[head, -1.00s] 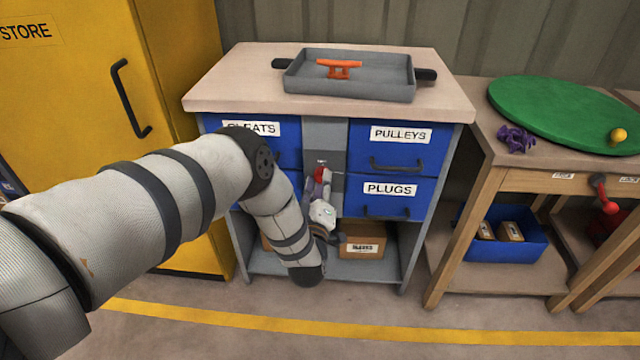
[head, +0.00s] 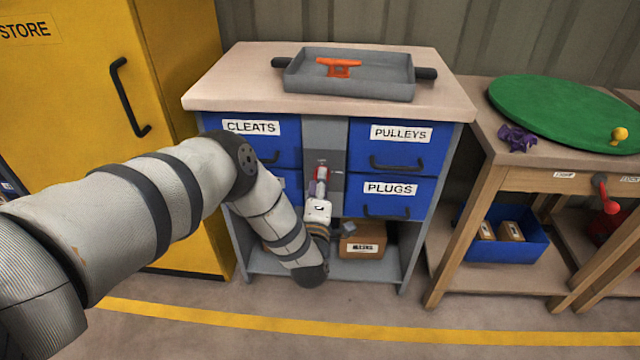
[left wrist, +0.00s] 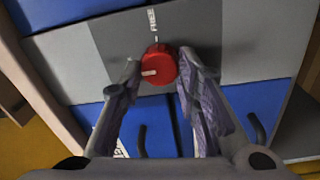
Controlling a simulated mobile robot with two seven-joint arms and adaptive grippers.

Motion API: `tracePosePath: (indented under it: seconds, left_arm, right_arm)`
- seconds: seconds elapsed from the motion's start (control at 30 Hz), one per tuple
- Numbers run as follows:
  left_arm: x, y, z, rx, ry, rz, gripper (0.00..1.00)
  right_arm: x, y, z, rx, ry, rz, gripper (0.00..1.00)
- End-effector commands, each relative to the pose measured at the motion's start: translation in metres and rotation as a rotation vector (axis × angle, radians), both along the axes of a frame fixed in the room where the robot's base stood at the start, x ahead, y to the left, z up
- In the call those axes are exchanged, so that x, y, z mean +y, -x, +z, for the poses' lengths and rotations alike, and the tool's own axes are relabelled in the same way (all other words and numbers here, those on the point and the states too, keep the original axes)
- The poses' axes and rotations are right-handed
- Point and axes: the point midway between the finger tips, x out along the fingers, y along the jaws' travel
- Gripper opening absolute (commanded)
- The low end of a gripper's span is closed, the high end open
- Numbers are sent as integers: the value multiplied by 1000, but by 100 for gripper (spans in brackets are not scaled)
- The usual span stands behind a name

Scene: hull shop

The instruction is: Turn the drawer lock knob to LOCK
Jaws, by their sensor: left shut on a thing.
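The red lock knob (head: 322,173) sits on the grey column of the drawer cabinet, between the left and right blue drawers. My left gripper (head: 319,188) reaches it from below and in front. In the left wrist view the round knob (left wrist: 158,66) is between the two fingertips (left wrist: 157,72), and the gripper is shut on it. A white mark on the knob points left in that view. A FREE label (left wrist: 152,18) with a tick is above the knob there, so the mark is off that tick. I see no LOCK label. My right gripper is not in view.
A grey tray (head: 350,93) with an orange cleat (head: 339,67) stands on the cabinet top. Drawer handles (head: 397,163) stick out near the knob. A yellow store cabinet (head: 75,60) stands left, a wooden bench (head: 480,190) right. The floor in front is clear.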

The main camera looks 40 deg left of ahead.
Motion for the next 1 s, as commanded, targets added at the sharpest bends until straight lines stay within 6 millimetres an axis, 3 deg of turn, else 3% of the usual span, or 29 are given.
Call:
tracePosePath:
  seconds: [0.37, 0.4, 0.47, 0.8, 0.87, 1.0]
  left_arm:
    - [-1, 0, -1, 0, 5, -1, 2]
    - [-1, 0, -1, 0, 5, -1, 36]
    - [-1, 0, -1, 0, 5, -1, 50]
    - [-2, 3, -1, 0, 4, -1, 50]
    - [-7, 10, -2, 2, 5, -1, 50]
    - [-27, 43, -4, 6, 6, -4, 50]
  right_arm:
    - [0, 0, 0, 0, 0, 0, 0]
    - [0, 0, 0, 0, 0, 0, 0]
    - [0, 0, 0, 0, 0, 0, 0]
    - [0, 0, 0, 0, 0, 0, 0]
    - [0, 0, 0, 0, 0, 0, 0]
    - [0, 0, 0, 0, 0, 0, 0]
